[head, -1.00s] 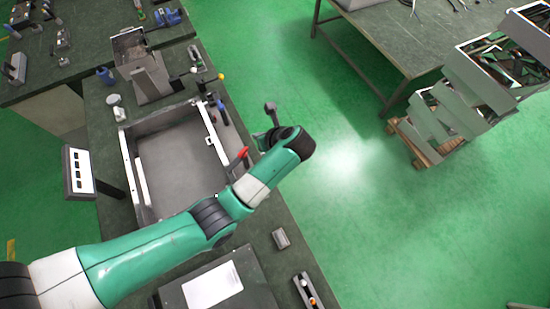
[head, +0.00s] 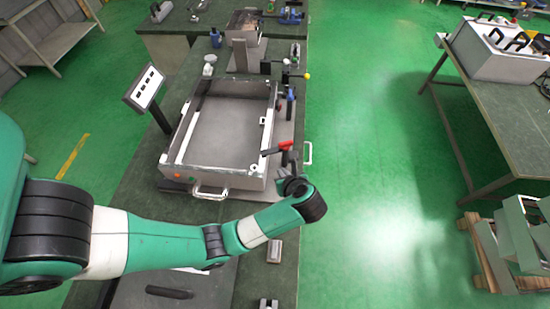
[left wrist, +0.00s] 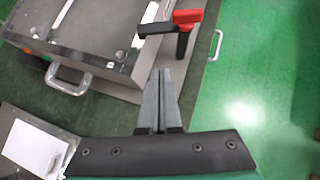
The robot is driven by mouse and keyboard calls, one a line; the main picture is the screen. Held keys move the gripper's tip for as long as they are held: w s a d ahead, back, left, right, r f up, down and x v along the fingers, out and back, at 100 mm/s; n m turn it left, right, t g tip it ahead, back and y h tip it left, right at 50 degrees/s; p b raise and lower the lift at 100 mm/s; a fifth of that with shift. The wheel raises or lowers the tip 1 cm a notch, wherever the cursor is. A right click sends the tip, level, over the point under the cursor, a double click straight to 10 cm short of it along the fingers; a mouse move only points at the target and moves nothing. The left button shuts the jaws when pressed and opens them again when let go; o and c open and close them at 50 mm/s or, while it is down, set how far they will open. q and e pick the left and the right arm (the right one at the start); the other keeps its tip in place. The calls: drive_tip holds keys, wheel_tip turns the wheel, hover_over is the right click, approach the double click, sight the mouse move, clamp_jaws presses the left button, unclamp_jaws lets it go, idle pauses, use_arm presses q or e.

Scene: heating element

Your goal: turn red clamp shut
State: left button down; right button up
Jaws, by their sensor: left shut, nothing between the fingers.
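The red clamp (head: 278,148) is at the near right corner of the metal box (head: 188,124). My right gripper is not in view.
The box has a metal handle (head: 210,192) at its near side and another at its right. A blue-handled clamp (head: 290,101) stands along its right edge. A panel with several switches (head: 145,88) stands left. Green floor is clear right of the bench.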

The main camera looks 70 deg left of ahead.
sight(277, 148)
use_arm(q)
drive_tip(key=w+a+f, duration=0.1)
drive_tip(key=a+f, duration=0.4)
drive_tip(key=a, duration=0.3)
drive_tip(key=shift+a+b, duration=0.35)
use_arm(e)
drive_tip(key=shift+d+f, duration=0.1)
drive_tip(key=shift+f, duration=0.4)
use_arm(q)
drive_tip(key=shift+r, duration=0.1)
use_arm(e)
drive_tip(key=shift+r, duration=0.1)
